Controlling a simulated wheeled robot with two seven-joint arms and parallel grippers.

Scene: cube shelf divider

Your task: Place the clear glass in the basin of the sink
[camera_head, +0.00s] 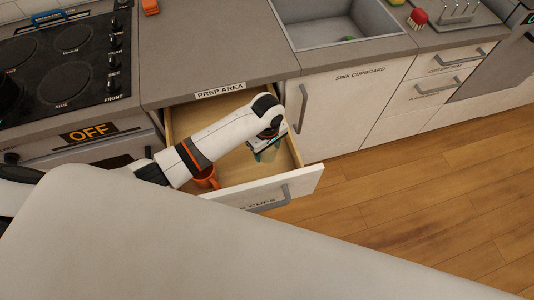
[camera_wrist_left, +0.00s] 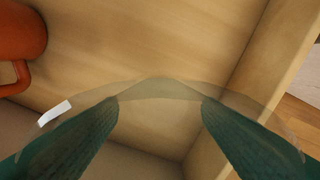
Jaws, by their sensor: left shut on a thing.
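My left gripper (camera_head: 266,150) reaches down into the open drawer and is shut on the clear glass. The glass is hard to make out in the head view. In the left wrist view the clear glass (camera_wrist_left: 160,90) shows as a faint transparent rim between the two dark green fingers (camera_wrist_left: 160,115), over the wooden drawer floor. I cannot tell whether the glass touches the floor. The grey sink basin (camera_head: 310,35) is at the top of the head view, to the right of and beyond the drawer. My right gripper is not in view.
An orange mug (camera_head: 207,180) stands in the drawer, left of the gripper; it also shows in the left wrist view (camera_wrist_left: 20,35). The drawer front (camera_head: 300,183) sticks out. A small green thing (camera_head: 347,39) lies in the basin. The prep counter (camera_head: 205,50) is mostly clear.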

